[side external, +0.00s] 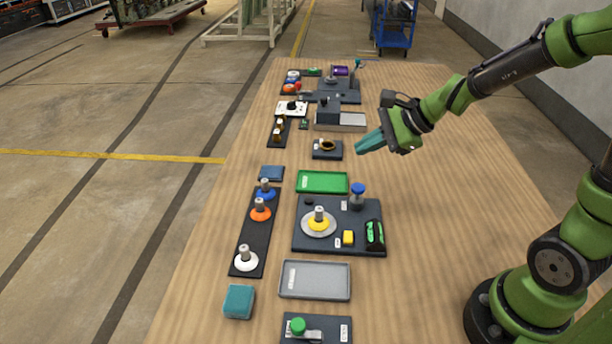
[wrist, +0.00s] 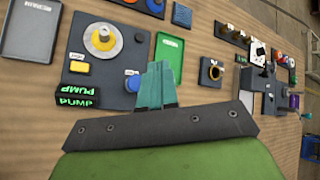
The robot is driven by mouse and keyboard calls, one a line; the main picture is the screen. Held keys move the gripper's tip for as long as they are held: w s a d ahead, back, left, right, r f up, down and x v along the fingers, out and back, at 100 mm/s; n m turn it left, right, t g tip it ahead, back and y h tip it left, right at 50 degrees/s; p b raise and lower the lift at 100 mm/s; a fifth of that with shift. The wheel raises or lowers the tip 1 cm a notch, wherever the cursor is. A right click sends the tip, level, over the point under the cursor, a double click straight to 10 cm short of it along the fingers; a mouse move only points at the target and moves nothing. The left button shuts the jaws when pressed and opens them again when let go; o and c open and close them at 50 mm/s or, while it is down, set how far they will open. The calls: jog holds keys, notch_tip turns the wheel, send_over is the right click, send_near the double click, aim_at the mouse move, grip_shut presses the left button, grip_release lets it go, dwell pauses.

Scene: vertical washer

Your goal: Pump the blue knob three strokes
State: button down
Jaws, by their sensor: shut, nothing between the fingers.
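The blue knob (side external: 358,188) tops a short dark post at the back right corner of a dark board (side external: 310,242). The knob also shows in the wrist view (wrist: 133,83), just left of my fingers and partly hidden by them. A block with green lettering (side external: 374,235) stands on the same board; in the wrist view it reads PUMP (wrist: 76,96). My gripper (side external: 360,147), with teal fingers, is shut and empty. It hangs in the air beyond the knob, apart from it.
A yellow-centred washer (side external: 319,224) and a yellow block (side external: 348,238) share the board. A green tray (side external: 322,182) lies behind it and a grey tray (side external: 315,280) in front. A dark strip with several knobbed posts (side external: 252,232) is at left.

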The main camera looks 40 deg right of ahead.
aim_at(357, 187)
jog(key=shift+r, duration=0.8)
jog(key=shift+f, duration=4.4)
jog(key=shift+f, duration=0.45)
jog(key=shift+s+f, duration=0.1)
jog(key=shift+f, duration=1.1)
jog(key=shift+r, duration=1.65)
